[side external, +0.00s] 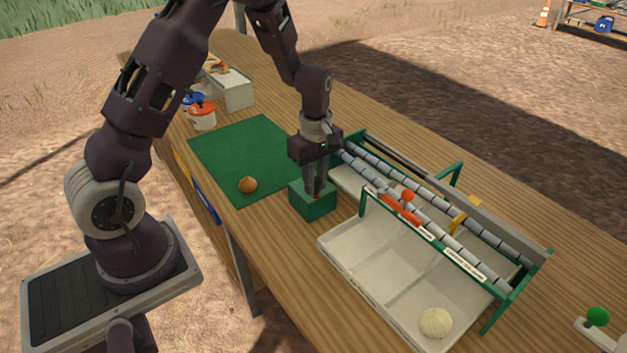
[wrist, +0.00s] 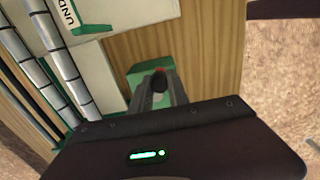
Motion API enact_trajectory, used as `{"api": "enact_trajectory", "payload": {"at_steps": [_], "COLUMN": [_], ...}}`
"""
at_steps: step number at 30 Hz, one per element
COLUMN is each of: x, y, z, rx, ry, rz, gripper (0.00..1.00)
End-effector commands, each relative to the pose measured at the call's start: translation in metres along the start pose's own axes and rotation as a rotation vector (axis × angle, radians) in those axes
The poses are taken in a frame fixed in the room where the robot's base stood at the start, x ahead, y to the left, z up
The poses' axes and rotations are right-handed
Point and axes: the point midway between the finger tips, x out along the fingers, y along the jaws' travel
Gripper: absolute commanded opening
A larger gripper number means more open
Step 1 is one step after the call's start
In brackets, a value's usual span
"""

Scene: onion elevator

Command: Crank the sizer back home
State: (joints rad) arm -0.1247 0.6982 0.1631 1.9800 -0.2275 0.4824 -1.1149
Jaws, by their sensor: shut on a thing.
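The sizer (side external: 440,215) is a green frame with two rows of grey segmented rollers. Its rollers also show at the left of the wrist view (wrist: 62,70). A green crank box (side external: 312,203) stands at its near left end, and also shows in the wrist view (wrist: 136,76). My gripper (side external: 317,192) points down over this box, its fingers shut on a small red crank knob (wrist: 158,84). The fingers hide most of the knob and any crank arm.
A pale divided tray (side external: 345,251) below the rollers holds a white onion (side external: 436,323). A brown onion (side external: 248,185) lies on a green mat (side external: 225,150). Tubs (side external: 202,116) and a pale box (side external: 234,90) stand behind. A green-knobbed lever (side external: 597,317) is at far right.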

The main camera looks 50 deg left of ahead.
Motion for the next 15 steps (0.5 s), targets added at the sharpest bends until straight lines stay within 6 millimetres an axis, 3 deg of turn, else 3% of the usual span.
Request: {"api": "enact_trajectory", "payload": {"at_steps": [6, 15], "x": [-0.0007, -0.0007], "y": [0.0124, 0.0136], "z": [0.0013, 0.0010], "rx": [-0.002, -0.003], "ry": [0.003, 0.004], "rz": [0.006, 0.005], "gripper": [0.00, 0.00]}}
